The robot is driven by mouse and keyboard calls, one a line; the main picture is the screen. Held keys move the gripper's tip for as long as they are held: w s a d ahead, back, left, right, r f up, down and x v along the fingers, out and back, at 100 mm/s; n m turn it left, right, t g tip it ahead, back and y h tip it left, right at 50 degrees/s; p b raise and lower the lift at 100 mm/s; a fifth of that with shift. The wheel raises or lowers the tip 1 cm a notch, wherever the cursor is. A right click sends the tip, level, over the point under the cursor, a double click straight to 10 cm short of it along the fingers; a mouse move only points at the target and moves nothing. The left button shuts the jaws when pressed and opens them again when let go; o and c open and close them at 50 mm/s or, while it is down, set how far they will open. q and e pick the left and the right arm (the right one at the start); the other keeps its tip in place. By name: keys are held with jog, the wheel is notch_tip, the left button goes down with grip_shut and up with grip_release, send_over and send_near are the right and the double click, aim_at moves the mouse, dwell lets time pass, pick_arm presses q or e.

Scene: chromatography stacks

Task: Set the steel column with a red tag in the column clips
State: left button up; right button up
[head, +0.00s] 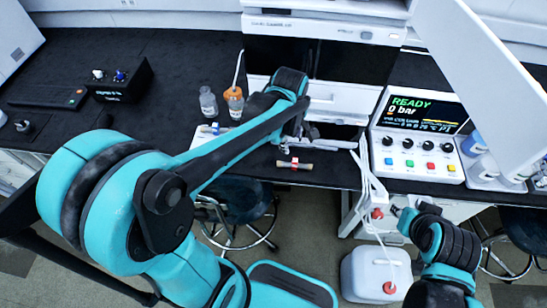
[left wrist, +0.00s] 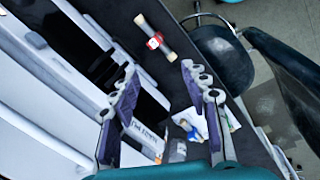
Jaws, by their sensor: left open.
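The column with a red tag (head: 305,165) lies on the dark bench near its front edge; its red band shows in the middle. It also shows in the left wrist view (left wrist: 145,24), beyond my fingertips. My left gripper (head: 300,130) is over the bench just behind the column. In the left wrist view it is open (left wrist: 158,70), with nothing between the fingers and the column apart from them. My right gripper (head: 400,212) is low at the right, in front of the bench; its fingers are too small to read. I cannot make out the column clips clearly.
A blue-tagged item (head: 214,128) lies on a white mat left of my left gripper, near two bottles (head: 208,103). The white instrument stack (head: 345,98) stands behind. A control box (head: 415,140) reading READY, 0 bar is at right. A stool (head: 240,200) stands below.

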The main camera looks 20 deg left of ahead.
pick_arm(q)
jog(key=s+a+r+m+t, duration=0.1)
jog(key=s+r+m+t, duration=0.1)
jog(key=s+m, duration=0.4)
jog(key=s+r+m+t, duration=0.2)
jog(key=s+m, duration=0.4)
jog(key=m, duration=0.3)
jog(key=shift+s+a+r+t, duration=0.2)
jog(key=shift+s+a+t, duration=0.2)
jog(key=shift+t, duration=0.2)
